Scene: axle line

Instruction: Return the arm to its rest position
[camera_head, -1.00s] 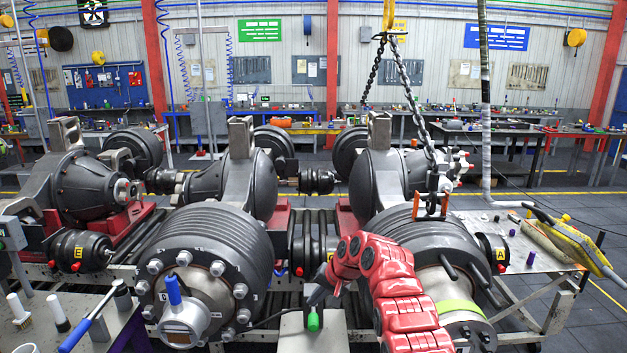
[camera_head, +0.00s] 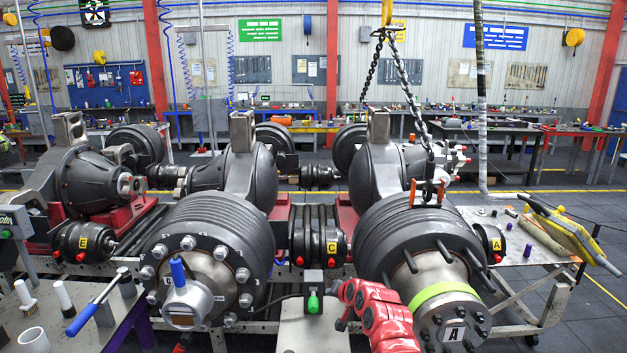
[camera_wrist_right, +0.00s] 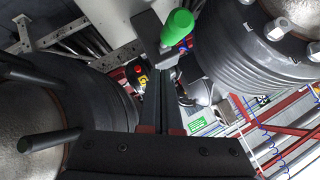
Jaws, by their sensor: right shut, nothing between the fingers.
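My right arm (camera_head: 378,318), red, comes in at the bottom centre of the head view, bent low between the two big drums. In the right wrist view the narrow dark fingers of my right gripper (camera_wrist_right: 163,82) are shut with nothing between them. In the head view the gripper is mostly hidden by the arm. A green-handled tool (camera_head: 313,301) stands upright on a pale stand, left of the arm. Its green handle (camera_wrist_right: 178,27) shows just beyond the fingertips in the wrist view, apart from them. My left gripper is not in view.
The right axle hub (camera_head: 452,318) with studs and a yellow-green band is close to the right of my arm. The left hub (camera_head: 205,280) carries a blue-handled tool (camera_head: 185,295). A side table (camera_head: 512,250) stands right.

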